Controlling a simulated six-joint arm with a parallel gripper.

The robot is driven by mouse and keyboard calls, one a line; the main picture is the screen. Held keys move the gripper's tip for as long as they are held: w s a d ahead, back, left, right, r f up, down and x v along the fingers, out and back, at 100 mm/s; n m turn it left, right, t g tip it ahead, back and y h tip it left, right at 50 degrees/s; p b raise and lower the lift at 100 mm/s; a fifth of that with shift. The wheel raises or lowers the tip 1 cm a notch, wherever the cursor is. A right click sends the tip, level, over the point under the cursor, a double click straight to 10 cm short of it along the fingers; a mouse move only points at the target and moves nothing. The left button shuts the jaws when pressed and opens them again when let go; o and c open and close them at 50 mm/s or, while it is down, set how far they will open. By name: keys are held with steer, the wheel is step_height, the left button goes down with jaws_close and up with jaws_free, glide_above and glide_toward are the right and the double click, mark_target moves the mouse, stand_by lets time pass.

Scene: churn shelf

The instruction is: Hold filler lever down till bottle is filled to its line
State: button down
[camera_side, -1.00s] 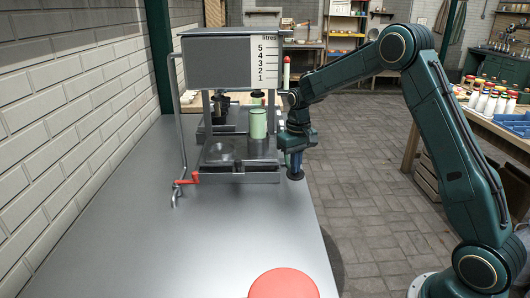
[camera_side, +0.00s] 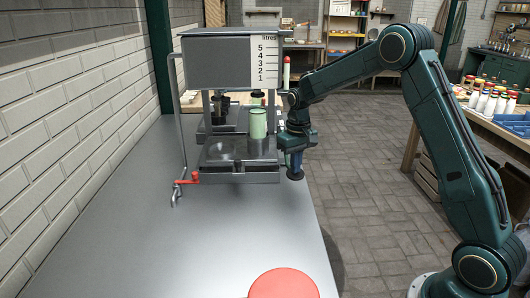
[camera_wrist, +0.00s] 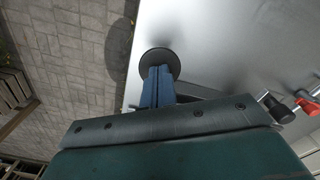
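The filler has a grey tank (camera_side: 215,65) with a litres scale from 1 to 5. A pale green bottle (camera_side: 257,124) stands upright on the platform (camera_side: 222,176) below it. The bottle's fill line is too small to make out. My gripper (camera_side: 295,168) points down just right of the platform. In the wrist view its blue fingers (camera_wrist: 158,88) look closed together. A dark round disc (camera_wrist: 160,62) is at their tips; I cannot tell whether it belongs to the filler lever. No other lever part is clear near my gripper.
A red-handled tap (camera_side: 187,181) is at the filler's left. A red disc (camera_side: 283,285) is at the front of the grey bench (camera_side: 170,255), which is otherwise clear in front. A white brick wall (camera_side: 50,130) bounds the left. Open floor (camera_side: 360,195) lies right of the bench.

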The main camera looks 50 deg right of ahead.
steer(key=shift+r, duration=0.1)
stand_by(0.3)
steer(key=shift+r, duration=3)
